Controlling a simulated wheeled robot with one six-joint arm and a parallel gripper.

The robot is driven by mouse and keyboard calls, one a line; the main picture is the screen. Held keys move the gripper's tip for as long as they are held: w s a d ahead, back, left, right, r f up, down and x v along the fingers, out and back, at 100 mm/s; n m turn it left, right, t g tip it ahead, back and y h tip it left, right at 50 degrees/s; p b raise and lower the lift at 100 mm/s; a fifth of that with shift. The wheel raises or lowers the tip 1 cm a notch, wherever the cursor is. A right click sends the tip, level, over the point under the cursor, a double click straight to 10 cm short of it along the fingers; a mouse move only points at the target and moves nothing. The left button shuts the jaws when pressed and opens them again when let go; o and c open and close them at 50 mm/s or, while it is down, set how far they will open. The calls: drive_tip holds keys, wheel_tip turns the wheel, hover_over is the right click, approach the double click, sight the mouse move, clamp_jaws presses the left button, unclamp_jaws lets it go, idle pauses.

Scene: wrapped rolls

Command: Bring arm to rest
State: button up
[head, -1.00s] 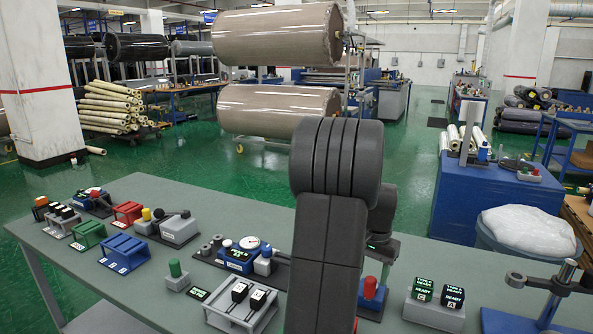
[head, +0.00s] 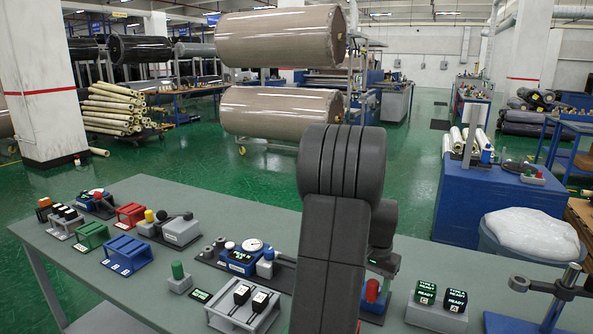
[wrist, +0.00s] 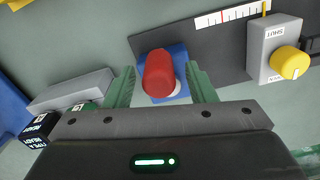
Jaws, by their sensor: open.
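My gripper (wrist: 161,88) shows in the wrist view with its two green fingers apart. A red knob (wrist: 158,72) on a small blue base (wrist: 181,61) sits between the fingers in that picture, with a gap on each side; I cannot tell how far below the fingertips it is. In the head view my dark arm stands in front of the table, and the red knob (head: 372,290) shows just right of it. The fingers are mostly hidden there behind my arm.
The grey-green table (head: 140,290) holds a blue gauge unit (head: 238,262), red, green and blue racks, and a green knob (head: 178,270). Two black READY blocks (head: 426,292) stand on a grey holder at right. A post stand (head: 560,290) is at far right. A yellow knob (wrist: 289,62) is near the gripper.

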wheel_tip(320, 180, up, 12)
wheel_tip(320, 180, down, 14)
drive_tip(key=shift+r, duration=0.15)
drive_tip(key=shift+s+d+r+n, duration=0.1)
drive_tip(key=shift+d+n, duration=0.2)
drive_tip(key=shift+n, duration=0.45)
drive_tip(key=shift+s+d+n, duration=0.1)
drive_tip(key=shift+d+n, duration=0.15)
drive_tip(key=shift+n, duration=0.5)
drive_tip(key=shift+s+r, duration=0.1)
